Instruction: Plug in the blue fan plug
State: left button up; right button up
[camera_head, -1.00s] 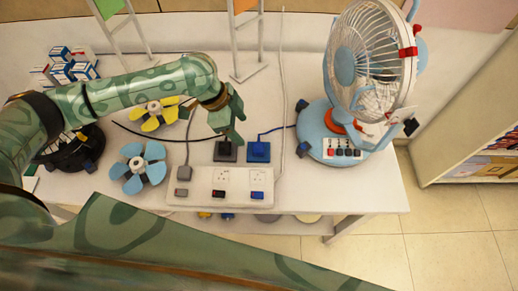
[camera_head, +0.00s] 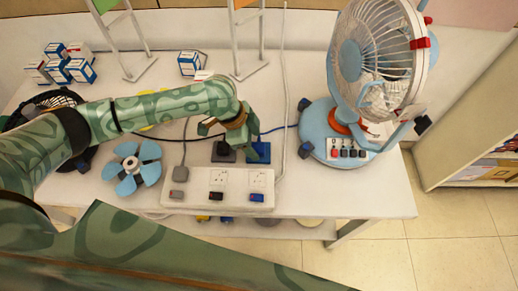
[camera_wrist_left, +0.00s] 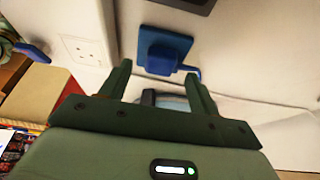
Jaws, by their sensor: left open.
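The blue plug (camera_head: 259,152) rests on the white table behind the power strip, partly covered by my left gripper. It also shows in the left wrist view (camera_wrist_left: 163,50), just beyond the fingertips. My left gripper (camera_head: 232,140) is open, with its fingers above and beside the plug. In the wrist view its two fingers (camera_wrist_left: 158,82) are apart, with nothing clearly held between them. The white power strip (camera_head: 200,198) lies in front, with one grey plug seated at left and two bare sockets. The blue fan (camera_head: 372,60) stands at right. My right gripper is out of view.
A dark grey plug (camera_head: 223,153) lies left of the blue plug. A blue fan rotor (camera_head: 132,168) lies left of the strip. Small boxes (camera_head: 70,66) sit at the back left, and white stand legs (camera_head: 248,45) rise behind. A shelf (camera_head: 468,110) stands at right.

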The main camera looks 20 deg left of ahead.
aim_at(259, 150)
pick_arm(q)
jog(key=x, duration=0.2)
jog(key=shift+d+f+b, duration=0.1)
jog(key=shift+f+b, duration=0.15)
jog(key=shift+b, duration=0.1)
jog(key=shift+r, duration=0.1)
jog(key=shift+c, duration=0.3)
jog(key=c, duration=0.9)
jog(key=shift+r, duration=0.1)
jog(key=shift+c, duration=0.2)
